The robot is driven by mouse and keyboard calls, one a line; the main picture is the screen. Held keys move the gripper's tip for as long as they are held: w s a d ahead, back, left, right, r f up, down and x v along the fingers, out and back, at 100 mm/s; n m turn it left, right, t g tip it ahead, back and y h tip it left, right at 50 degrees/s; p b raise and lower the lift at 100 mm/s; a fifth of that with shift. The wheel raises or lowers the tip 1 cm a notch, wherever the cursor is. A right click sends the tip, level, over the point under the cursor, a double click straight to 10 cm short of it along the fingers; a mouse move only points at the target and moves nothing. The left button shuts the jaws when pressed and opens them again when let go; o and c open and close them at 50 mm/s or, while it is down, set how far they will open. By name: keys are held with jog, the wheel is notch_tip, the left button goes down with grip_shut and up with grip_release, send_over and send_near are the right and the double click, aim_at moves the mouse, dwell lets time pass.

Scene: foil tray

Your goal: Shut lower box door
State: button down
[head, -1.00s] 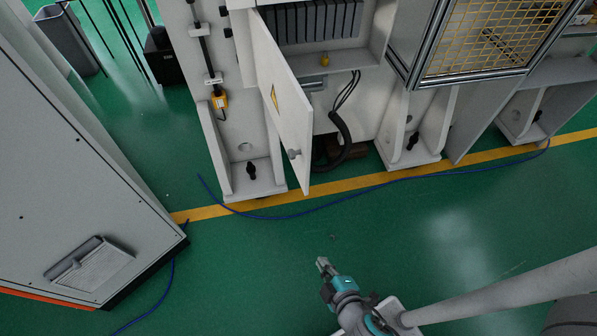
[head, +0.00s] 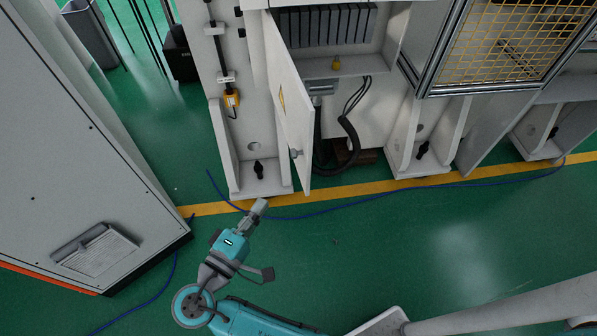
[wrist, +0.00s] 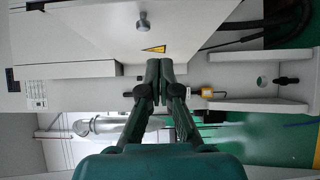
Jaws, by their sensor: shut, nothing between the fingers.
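The lower box door (head: 288,110) is a pale panel with a yellow warning triangle and a small round knob. In the head view it stands swung open, its hinge side at the left of the box opening. The box (head: 335,75) shows dark modules and black cables inside. My gripper (head: 262,203) is shut and empty, in front of the machine's left foot, to the lower left of the door's bottom corner. In the wrist view the closed fingers (wrist: 160,65) point toward the door (wrist: 120,30), with its knob and triangle beyond the tips. I cannot tell the exact gap.
A grey cabinet (head: 75,170) stands at the left. A blue cable (head: 320,212) lies on the green floor near the yellow line. A yellow mesh guard (head: 520,45) is at the upper right.

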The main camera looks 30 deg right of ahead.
send_near(305, 161)
jog(key=shift+m+h, duration=0.3)
jog(key=w+d, duration=0.2)
jog(key=w+d+f, duration=0.1)
jog(key=w+d, duration=0.1)
jog(key=shift+w, duration=0.15)
jog(key=shift+d+r, duration=0.1)
jog(key=shift+d, duration=0.4)
jog(key=shift+d, duration=0.1)
